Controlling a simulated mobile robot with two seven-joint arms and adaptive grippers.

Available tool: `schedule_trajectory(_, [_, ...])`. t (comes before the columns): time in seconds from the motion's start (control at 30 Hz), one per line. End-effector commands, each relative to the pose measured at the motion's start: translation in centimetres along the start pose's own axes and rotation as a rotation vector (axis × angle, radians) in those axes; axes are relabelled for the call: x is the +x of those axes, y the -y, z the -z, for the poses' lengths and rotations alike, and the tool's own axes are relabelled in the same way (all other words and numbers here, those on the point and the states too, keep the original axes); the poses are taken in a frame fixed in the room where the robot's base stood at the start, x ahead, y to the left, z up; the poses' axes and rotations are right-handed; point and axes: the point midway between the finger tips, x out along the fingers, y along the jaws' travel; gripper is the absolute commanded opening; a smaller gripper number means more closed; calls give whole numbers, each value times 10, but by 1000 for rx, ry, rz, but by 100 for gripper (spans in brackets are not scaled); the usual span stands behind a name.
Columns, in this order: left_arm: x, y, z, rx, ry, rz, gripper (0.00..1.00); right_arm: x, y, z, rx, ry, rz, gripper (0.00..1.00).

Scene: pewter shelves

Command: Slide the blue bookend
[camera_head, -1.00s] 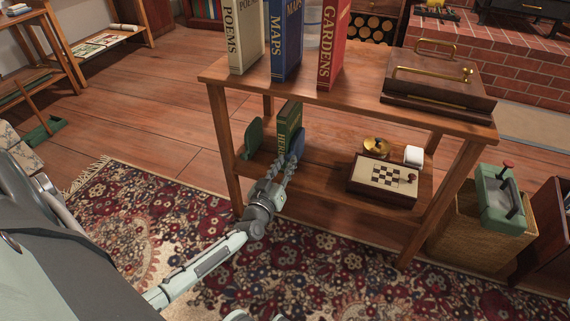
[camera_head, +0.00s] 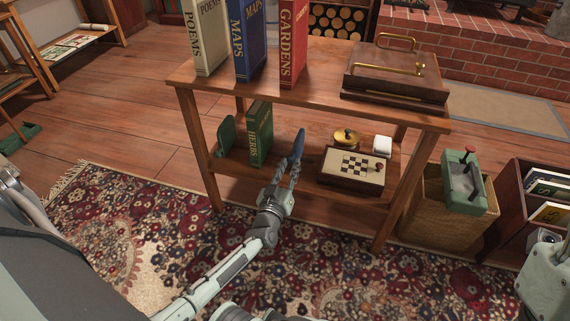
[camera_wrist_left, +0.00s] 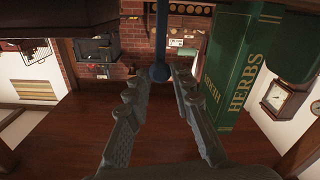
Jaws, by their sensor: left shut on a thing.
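The blue bookend (camera_head: 299,143) is on the lower shelf, to the right of the green HERBS book (camera_head: 259,134), with a gap between them. In the left wrist view its blue edge and round end (camera_wrist_left: 160,72) show between my fingertips. My left gripper (camera_head: 292,166) reaches in from the front and is shut on the blue bookend; the fingers hide its lower part. The HERBS book (camera_wrist_left: 232,70) stands apart on the right in the wrist view.
A green bookend (camera_head: 226,135) stands left of the HERBS book. To the right are a chessboard box (camera_head: 340,180), a brass object (camera_head: 345,136) and a white roll (camera_head: 382,146). The upper shelf board (camera_head: 310,95) hangs over the lower shelf.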

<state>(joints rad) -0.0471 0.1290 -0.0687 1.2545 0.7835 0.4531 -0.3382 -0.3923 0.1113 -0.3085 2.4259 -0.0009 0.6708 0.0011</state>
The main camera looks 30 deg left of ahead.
Motion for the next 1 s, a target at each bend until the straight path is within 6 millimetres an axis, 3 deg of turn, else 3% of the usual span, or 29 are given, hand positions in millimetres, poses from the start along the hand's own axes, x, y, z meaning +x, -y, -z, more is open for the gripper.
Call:
schedule_trajectory(0.23, [-1,-8,-2,-3,5,-12,0,0,0,0,0,0,0,40])
schedule_trajectory(0.27, [-1,-9,-2,-3,5,-12,26,0,0,0,0,0,0,40])
schedule_trajectory(0.4, [-1,-8,-3,-4,6,-12,44,0,0,0,0,-1,0,40])
schedule_trajectory(0.77, [0,-7,3,-4,3,-7,44,0,0,1,-1,-3,2,40])
schedule_trajectory(1.0, [-1,-18,42,-9,0,-6,44,0,0,0,-1,-2,1,40])
